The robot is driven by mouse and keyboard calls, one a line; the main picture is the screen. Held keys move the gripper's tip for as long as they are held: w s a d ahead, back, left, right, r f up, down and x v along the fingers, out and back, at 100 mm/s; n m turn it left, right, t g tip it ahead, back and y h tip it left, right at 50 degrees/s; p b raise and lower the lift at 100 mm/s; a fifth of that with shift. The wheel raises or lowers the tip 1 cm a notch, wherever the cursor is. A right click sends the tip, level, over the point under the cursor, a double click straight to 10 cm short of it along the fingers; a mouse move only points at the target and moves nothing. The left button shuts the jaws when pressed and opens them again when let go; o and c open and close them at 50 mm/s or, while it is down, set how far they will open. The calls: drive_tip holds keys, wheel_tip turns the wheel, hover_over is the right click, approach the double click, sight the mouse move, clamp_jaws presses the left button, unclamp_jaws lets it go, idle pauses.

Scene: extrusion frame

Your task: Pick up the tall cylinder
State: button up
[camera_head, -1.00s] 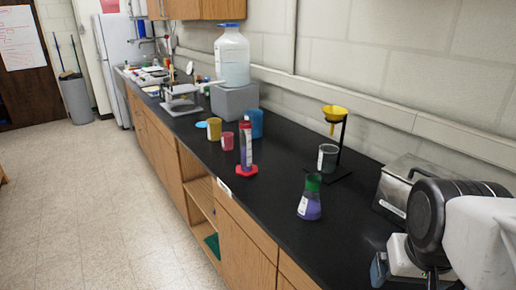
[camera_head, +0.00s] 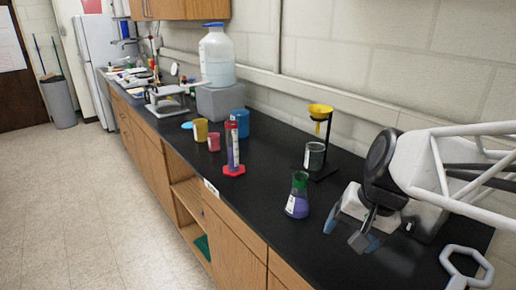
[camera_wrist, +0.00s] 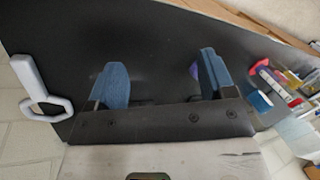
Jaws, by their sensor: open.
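The tall cylinder (camera_head: 233,150) stands upright on the black bench in the head view. It has a red foot, a red top and purple contents. In the wrist view a red-topped shape at the right may be the cylinder, but it is too small to be sure. My gripper (camera_head: 346,232) is at the right of the head view, low over the bench, apart from the cylinder. Its blue-padded fingers (camera_wrist: 161,72) are apart with nothing between them. In the wrist view the right finger partly hides a purple thing.
A flask (camera_head: 298,197) of purple liquid with a green top stands between the cylinder and my gripper. Yellow, pink and blue cups (camera_head: 238,122) stand behind the cylinder. Bare bench lies in front of the flask.

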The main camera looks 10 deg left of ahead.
drive_tip(key=w+a+m+g+y, duration=0.1)
drive_tip(key=w+a+m+y, duration=0.3)
drive_tip(key=w+a, duration=0.65)
drive_tip(key=m+t+y, duration=0.4)
drive_tip(key=m+y, duration=0.6)
drive_tip(key=m, duration=0.4)
approach(233, 148)
drive_tip(key=w+a, duration=0.1)
drive_tip(key=w+a+f, duration=0.1)
drive_tip(key=shift+w+a+f, duration=0.3)
drive_tip(key=shift+w+a, duration=0.05)
drive_tip(key=shift+x, duration=1.3)
drive_tip(key=shift+r+x, duration=0.1)
drive_tip(key=shift+x, duration=1.2)
drive_tip(key=shift+r+x, duration=0.15)
drive_tip(key=shift+x, duration=1.15)
